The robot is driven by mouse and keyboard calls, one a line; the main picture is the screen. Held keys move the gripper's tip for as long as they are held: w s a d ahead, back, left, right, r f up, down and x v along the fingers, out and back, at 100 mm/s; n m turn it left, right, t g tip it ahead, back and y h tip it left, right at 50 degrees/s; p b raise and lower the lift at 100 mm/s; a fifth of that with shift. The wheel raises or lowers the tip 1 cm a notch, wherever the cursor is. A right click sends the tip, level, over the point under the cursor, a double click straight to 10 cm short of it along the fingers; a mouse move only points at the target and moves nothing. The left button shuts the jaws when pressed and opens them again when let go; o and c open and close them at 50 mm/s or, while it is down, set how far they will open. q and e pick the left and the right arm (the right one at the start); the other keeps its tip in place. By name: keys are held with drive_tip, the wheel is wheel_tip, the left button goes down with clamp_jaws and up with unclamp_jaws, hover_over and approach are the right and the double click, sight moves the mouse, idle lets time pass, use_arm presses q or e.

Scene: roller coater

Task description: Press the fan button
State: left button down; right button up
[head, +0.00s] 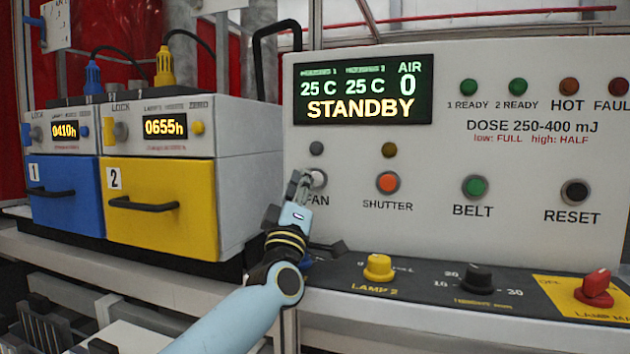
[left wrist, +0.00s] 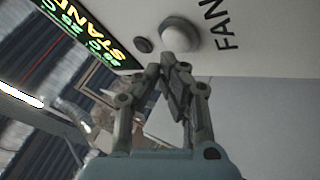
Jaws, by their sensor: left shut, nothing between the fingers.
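The fan button (head: 318,178) is a round pale button above the label FAN on the white control panel. It also shows in the left wrist view (left wrist: 180,35), just beyond my fingertips. My left gripper (head: 301,182) is shut and empty, with its fingertips at the left side of the fan button in the head view. In the left wrist view its fingertips (left wrist: 168,68) lie close below the button; I cannot tell whether they touch it. A small dark lamp (head: 316,148) sits above the button. My right gripper is not in view.
The orange shutter button (head: 388,183), green belt button (head: 474,187) and black reset button (head: 575,192) stand to the right. The display (head: 362,90) reads STANDBY. Knobs (head: 379,268) rise from the ledge below. A blue drawer (head: 65,205) and a yellow drawer (head: 160,225) are at left.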

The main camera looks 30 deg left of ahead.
use_arm(q)
drive_tip(key=shift+w, duration=0.1)
idle(0.4)
drive_tip(key=shift+w+a, duration=0.1)
drive_tip(key=shift+w, duration=0.2)
drive_tip(key=shift+w+a+b, duration=0.15)
drive_tip(key=shift+w+b, duration=0.25)
idle(0.6)
idle(0.4)
drive_tip(key=shift+s+d+p, duration=0.25)
drive_tip(key=shift+s+p, duration=0.35)
drive_tip(key=shift+s, duration=0.2)
